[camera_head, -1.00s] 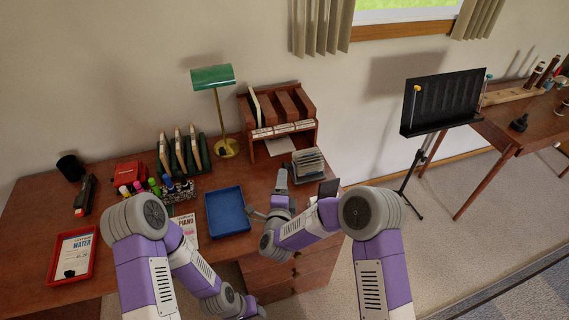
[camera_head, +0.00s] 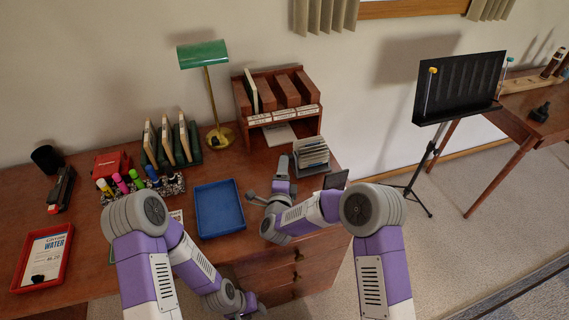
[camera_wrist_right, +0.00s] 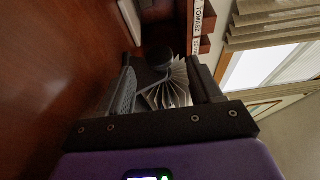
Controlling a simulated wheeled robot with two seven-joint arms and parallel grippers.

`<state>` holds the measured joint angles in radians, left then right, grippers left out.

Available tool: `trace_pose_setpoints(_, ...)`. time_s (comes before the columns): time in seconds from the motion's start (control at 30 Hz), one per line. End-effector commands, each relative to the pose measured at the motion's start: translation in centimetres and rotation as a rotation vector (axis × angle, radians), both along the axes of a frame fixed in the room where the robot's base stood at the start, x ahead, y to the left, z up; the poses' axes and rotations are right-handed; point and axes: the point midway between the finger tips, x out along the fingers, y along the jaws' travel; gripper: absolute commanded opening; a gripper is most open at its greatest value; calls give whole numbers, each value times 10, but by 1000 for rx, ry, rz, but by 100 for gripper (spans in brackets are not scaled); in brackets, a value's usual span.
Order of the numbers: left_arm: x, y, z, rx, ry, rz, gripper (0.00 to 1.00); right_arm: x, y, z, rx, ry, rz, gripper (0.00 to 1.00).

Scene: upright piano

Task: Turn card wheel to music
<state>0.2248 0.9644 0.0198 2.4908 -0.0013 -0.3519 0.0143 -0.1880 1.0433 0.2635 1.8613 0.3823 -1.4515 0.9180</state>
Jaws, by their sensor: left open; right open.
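The card wheel (camera_head: 312,152), a fan of pale cards, stands at the right end of the desk, in front of the wooden rack. My right gripper (camera_head: 288,163) is open just left of it. In the right wrist view, the wheel's spread cards (camera_wrist_right: 172,86) show between the two fingers of my right gripper (camera_wrist_right: 166,92); whether they touch cannot be told. A dark round part (camera_wrist_right: 154,56) shows beside the cards. The card headings are not legible. My left gripper (camera_head: 254,307) is open, low in front of the desk and partly hidden by its arm.
A wooden rack (camera_head: 273,118) with labels stands behind the wheel. A green lamp (camera_head: 204,56), a blue tray (camera_head: 219,209), upright file cards (camera_head: 166,142), markers (camera_head: 121,184) and a red tray (camera_head: 43,258) are on the desk. A music stand (camera_head: 458,88) stands right.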

Motion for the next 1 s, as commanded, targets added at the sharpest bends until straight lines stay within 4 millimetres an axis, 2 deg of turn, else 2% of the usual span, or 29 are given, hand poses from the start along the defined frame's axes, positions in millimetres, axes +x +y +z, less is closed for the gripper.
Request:
trace_pose_setpoints(0.1, 0, 0, -6, 0, 0, 0, 43, 19, -2, -1, 0, -1, -1, 64)
trace_pose_setpoints(0.3, 0, 0, -10, 0, 0, 0, 43, 38, -3, -1, 0, 1, 0, 64)
trace_pose_setpoints(0.67, 0, 0, -10, 0, 0, 0, 43, 43, -3, -1, -1, 1, 1, 62)
trace_pose_setpoints(1.0, 0, 0, -10, 0, 0, 0, 43, 42, -3, -1, -1, 1, 1, 10)
